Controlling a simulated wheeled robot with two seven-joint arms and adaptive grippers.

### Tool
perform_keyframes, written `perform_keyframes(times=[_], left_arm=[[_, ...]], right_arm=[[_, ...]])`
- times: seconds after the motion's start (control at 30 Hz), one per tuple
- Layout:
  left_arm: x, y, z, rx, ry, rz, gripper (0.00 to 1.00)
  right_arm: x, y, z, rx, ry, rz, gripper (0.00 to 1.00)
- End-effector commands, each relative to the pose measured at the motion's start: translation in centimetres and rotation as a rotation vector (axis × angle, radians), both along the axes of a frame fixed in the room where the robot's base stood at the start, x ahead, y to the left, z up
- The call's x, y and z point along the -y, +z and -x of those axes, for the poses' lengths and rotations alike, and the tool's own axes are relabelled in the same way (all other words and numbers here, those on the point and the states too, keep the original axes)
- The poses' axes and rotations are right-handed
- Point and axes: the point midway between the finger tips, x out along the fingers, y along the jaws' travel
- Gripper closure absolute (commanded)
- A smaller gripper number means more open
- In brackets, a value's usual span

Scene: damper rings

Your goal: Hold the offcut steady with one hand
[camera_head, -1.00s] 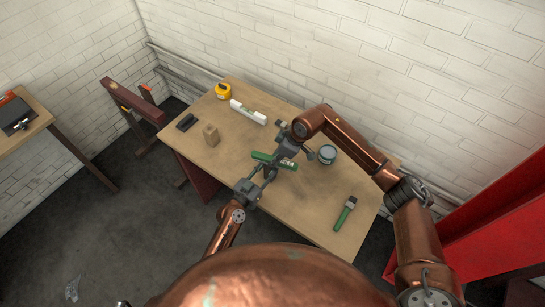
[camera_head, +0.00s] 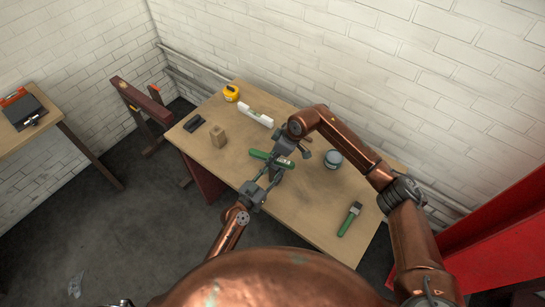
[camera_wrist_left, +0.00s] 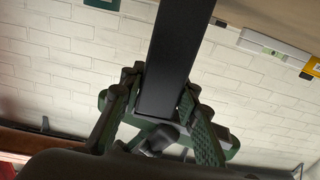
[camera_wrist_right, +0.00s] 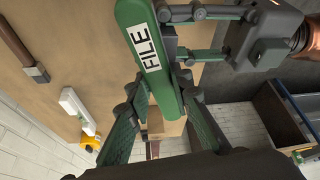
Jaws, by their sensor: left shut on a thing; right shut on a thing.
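My right gripper (camera_head: 283,154) is shut on a green file (camera_head: 271,159), seen over the table in the head view. The file's white FILE label shows in the right wrist view (camera_wrist_right: 140,47). My left gripper (camera_head: 267,179) is close in front of the file and shut on a dark straight bar, probably the offcut (camera_wrist_left: 167,60), which runs up between its fingers in the left wrist view. In the right wrist view, the left gripper's fingers (camera_wrist_right: 195,33) lie beside the file. The file hides part of the bar, so I cannot tell whether they touch.
The wooden table (camera_head: 300,215) holds a wooden block (camera_head: 218,136), dark item (camera_head: 194,124), yellow tape measure (camera_head: 231,93), white level (camera_head: 256,115), round tin (camera_head: 333,159) and green-handled brush (camera_head: 350,219). A red cabinet (camera_head: 500,240) stands right.

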Motion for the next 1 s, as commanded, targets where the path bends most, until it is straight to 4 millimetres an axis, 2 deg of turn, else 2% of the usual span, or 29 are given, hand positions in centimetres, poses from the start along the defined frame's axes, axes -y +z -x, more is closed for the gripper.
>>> perform_keyframes(times=[0.07, 0.63, 1.0], left_arm=[[0.2, 0.1, 0.1, 0.002, -0.004, 0.001, 1.0], [0.1, 0.0, 0.0, 0.0, -0.002, 0.001, 1.0], [0.0, 0.0, 0.0, 0.001, 0.0, 0.001, 1.0]], right_arm=[[0.2, -0.3, 0.2, -0.006, -0.001, 0.009, 1.0], [0.1, 5.4, 0.0, -0.001, -0.002, 0.003, 1.0], [0.1, 5.9, 0.1, -0.002, -0.001, 0.001, 1.0]])
